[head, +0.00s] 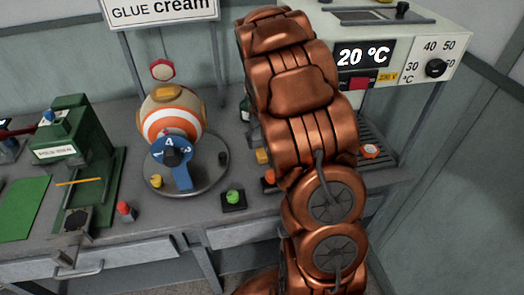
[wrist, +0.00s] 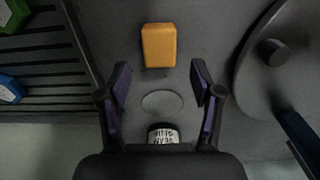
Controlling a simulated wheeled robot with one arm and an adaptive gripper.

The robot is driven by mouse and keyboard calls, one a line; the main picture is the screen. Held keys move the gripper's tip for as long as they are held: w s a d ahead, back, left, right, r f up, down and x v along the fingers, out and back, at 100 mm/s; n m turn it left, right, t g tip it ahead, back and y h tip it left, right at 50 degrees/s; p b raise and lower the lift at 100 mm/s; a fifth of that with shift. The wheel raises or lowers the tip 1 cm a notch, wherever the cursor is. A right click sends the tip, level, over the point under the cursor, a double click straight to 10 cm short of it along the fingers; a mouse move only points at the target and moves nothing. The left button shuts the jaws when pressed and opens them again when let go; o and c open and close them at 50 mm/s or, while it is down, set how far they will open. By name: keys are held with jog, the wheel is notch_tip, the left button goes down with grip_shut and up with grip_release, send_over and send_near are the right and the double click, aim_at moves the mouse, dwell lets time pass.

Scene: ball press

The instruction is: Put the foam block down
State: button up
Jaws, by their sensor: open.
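An orange-yellow block, which looks like the foam block (wrist: 159,45), rests on the grey worktop in the wrist view. A small part of it seems to show beside my arm in the head view (head: 262,156). My gripper (wrist: 160,88) is open and empty, its two fingers spread apart. The block lies just beyond the fingertips, roughly centred between them, and no finger touches it. In the head view my copper arm hides the gripper.
A dark bottle with a white label (wrist: 162,135) shows between the finger bases. A slatted rack (wrist: 45,70) lies left and a round turntable (wrist: 252,75) right in the wrist view. The head view shows a green press (head: 75,140) and a striped ball (head: 172,120).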

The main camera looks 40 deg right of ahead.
aim_at(262, 151)
notch_tip(262, 151, up, 7)
jog(key=b, duration=0.1)
jog(key=s+a+r, duration=0.3)
jog(key=s+a, duration=0.2)
jog(key=a, duration=0.1)
jog(key=s+a+n, duration=0.1)
jog(key=s+a, duration=0.4)
jog(key=s, duration=0.3)
jog(key=s+a+n+g, duration=0.1)
jog(key=s+a+n, duration=0.1)
jog(key=s+a, duration=0.3)
jog(key=s+a+f+n, duration=0.1)
jog(key=s+a, duration=0.4)
jog(key=s, duration=0.8)
jog(key=shift+s+a+n+g, duration=0.2)
jog(key=shift+n+g, duration=0.1)
jog(key=shift+g, duration=0.1)
